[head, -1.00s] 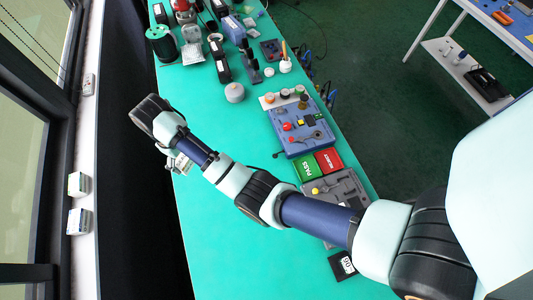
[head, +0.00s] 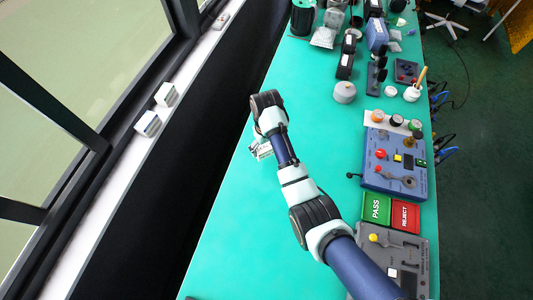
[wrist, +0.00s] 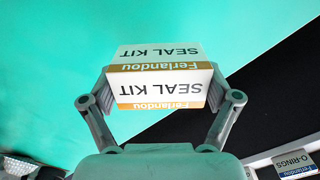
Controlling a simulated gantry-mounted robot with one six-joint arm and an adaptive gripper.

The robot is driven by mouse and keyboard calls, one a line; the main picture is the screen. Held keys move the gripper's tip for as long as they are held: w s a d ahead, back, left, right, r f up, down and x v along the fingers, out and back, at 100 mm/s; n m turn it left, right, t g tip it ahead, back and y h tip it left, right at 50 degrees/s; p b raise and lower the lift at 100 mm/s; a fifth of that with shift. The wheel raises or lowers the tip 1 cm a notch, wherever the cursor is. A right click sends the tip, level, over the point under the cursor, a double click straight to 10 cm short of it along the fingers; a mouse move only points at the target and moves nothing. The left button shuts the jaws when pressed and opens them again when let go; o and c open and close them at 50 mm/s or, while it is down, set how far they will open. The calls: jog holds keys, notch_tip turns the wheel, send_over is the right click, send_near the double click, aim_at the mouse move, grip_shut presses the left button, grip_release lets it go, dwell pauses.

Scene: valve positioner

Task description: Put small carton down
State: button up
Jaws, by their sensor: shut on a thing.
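A small white carton with an orange band, marked SEAL KIT Ferlandou (wrist: 160,62), is held between the two fingers of my gripper (wrist: 170,88) in the wrist view. My gripper is shut on its sides. In the head view my gripper (head: 262,150) is over the left edge area of the teal table (head: 245,225), largely hidden by my wrist. Only a pale bit of the carton shows there. I cannot tell how high the carton is above the table.
Two small white cartons (head: 167,95) (head: 148,124) stand on the window sill; an O-RINGS carton (wrist: 295,163) shows in the wrist view. A blue test unit (head: 395,160), green PASS tray (head: 376,208) and red REJECT tray (head: 405,215) are right. Table around my gripper is bare.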

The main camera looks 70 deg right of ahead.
aim_at(266, 152)
jog(key=shift+f+b, duration=0.65)
jog(key=shift+f, duration=1.45)
jog(key=shift+f, duration=0.15)
jog(key=o, duration=1)
notch_tip(266, 152, up, 12)
jog(key=p, duration=0.3)
jog(key=shift+r+p, duration=0.2)
jog(key=shift+p, duration=0.15)
